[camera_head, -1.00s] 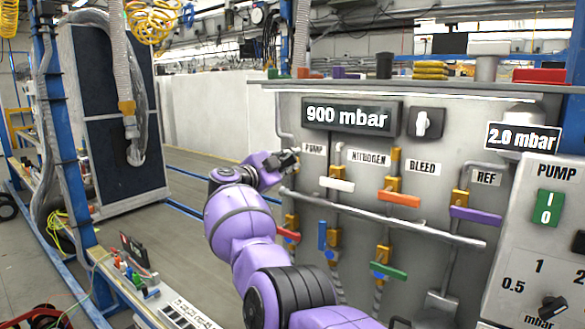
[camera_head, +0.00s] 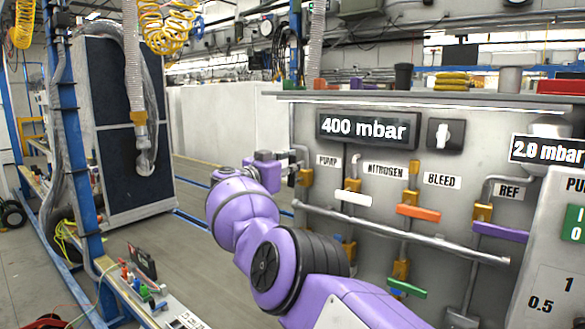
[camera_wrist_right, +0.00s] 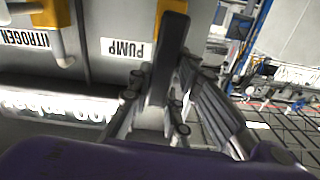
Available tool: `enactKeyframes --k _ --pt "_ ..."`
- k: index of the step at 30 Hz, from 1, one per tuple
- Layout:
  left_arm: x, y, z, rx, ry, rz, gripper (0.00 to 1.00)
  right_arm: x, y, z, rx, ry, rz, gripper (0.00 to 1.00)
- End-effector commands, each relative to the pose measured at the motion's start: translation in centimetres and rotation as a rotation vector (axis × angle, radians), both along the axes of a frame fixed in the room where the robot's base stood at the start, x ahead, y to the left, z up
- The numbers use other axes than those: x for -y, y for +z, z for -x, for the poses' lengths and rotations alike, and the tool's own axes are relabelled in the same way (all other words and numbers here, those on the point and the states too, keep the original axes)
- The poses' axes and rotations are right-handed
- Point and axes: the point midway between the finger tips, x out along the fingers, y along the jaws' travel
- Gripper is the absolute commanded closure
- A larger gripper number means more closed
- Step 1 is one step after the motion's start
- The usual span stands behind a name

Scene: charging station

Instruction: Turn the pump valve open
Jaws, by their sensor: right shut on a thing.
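The pump valve's brass body (camera_head: 305,177) sits on the panel left of the PUMP label (camera_head: 328,161). My right gripper (camera_head: 289,160) is at this valve, at the panel's left edge, and the arm hides much of the area below. In the right wrist view, the fingers of my right gripper (camera_wrist_right: 168,70) are shut around the dark valve handle (camera_wrist_right: 170,45), close to the upside-down PUMP label (camera_wrist_right: 126,49). The handle's far end meets the yellow valve body. The pressure display (camera_head: 367,130) reads 400 mbar. My left gripper is not in view.
White (camera_head: 353,198), orange (camera_head: 418,213) and purple (camera_head: 500,232) valve handles stand to the right on the same panel. A green handle (camera_head: 406,288) is lower down. Open floor (camera_head: 200,265) lies left of the panel.

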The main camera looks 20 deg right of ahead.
Motion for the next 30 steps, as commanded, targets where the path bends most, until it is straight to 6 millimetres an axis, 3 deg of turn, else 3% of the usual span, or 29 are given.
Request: enactKeyframes --k 22,23,24,27,30 --pt "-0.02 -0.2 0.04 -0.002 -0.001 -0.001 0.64 -0.1 -0.1 -0.13 -0.077 0.001 0.059 1.0" --pt "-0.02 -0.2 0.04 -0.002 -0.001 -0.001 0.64 -0.11 -0.09 -0.13 -0.078 0.001 0.06 0.81" --pt "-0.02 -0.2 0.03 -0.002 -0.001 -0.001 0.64 -0.1 -0.1 -0.13 -0.077 0.001 0.059 0.76" --pt "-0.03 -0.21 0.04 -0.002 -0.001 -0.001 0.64 -0.1 -0.08 -0.13 -0.076 0.001 0.058 0.63" --pt "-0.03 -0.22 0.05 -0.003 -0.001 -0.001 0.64 -0.1 -0.06 -0.13 -0.076 0.001 0.058 0.62"
